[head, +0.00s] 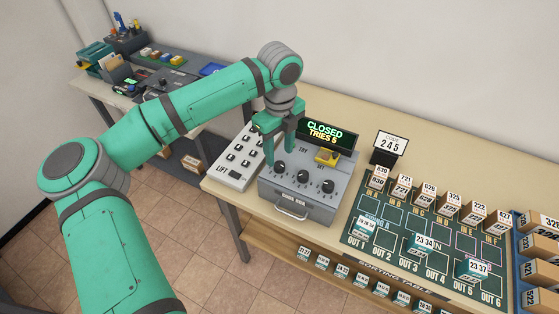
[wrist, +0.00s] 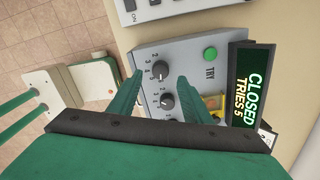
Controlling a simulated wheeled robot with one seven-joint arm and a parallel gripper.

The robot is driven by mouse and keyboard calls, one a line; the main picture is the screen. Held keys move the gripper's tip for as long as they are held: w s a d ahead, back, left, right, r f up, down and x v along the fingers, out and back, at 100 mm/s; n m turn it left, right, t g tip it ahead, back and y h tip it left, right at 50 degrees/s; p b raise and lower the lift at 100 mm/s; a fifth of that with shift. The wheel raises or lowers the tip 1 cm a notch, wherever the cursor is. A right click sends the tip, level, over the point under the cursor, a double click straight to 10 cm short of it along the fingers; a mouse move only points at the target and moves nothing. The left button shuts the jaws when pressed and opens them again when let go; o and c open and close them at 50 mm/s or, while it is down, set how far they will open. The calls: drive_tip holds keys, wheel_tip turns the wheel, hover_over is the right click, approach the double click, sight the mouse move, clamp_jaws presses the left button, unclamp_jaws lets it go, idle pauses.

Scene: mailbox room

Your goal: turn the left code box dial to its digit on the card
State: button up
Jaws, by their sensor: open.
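The grey code box (head: 300,200) stands on the table with a row of three black dials. The left dial (head: 280,168) also shows in the wrist view (wrist: 159,69), with the middle dial (wrist: 166,101) below it there. My gripper (head: 279,156) is open over the left dial. In the wrist view its two fingertips (wrist: 160,77) are apart, one each side of that dial; whether they touch it I cannot tell. The card (head: 391,145) reads 245, so its first digit is 2. The left dial's pointer setting is too small to read surely.
A display (head: 327,133) reading CLOSED, TRIES 5 stands behind the box. A green TRY button (wrist: 210,54) and a yellow part (head: 327,158) are on the box top. The LIFT keypad (head: 238,160) is close on the left. The sorting mat (head: 395,225) with blocks lies right.

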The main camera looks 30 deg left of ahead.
sight(279, 164)
drive_tip(key=shift+f, duration=2.45)
drive_tip(key=shift+w, duration=0.1)
drive_tip(key=shift+a, duration=0.1)
drive_tip(key=c, duration=1.1)
